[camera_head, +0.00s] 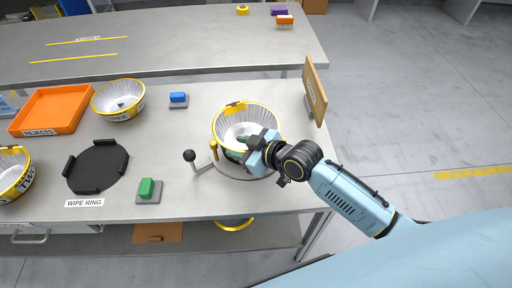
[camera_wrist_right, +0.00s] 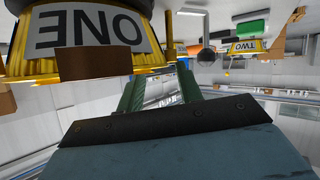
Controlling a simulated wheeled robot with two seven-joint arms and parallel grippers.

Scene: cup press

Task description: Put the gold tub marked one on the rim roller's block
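The gold tub marked one (camera_head: 247,112) has a ribbed white inside and a gold rim. It looks upright over the rim roller (camera_head: 234,176), a grey round base with a gold post and a black-knobbed lever (camera_head: 190,156). The block under the tub is hidden, so I cannot tell whether they touch. In the right wrist view the tub's ONE label (camera_wrist_right: 88,30) is upside down at upper left. My right gripper (camera_head: 242,147) is at the tub's near side. Its green fingers (camera_wrist_right: 158,92) are apart, one partly hidden behind the tub's edge. My left gripper is out of view.
A brown board (camera_head: 315,90) stands right of the tub. Green (camera_head: 148,189) and blue (camera_head: 178,98) buttons, a black wipe ring (camera_head: 97,166), tub three (camera_head: 119,100), tub two (camera_head: 14,174) and an orange rejects tray (camera_head: 51,110) lie to the left.

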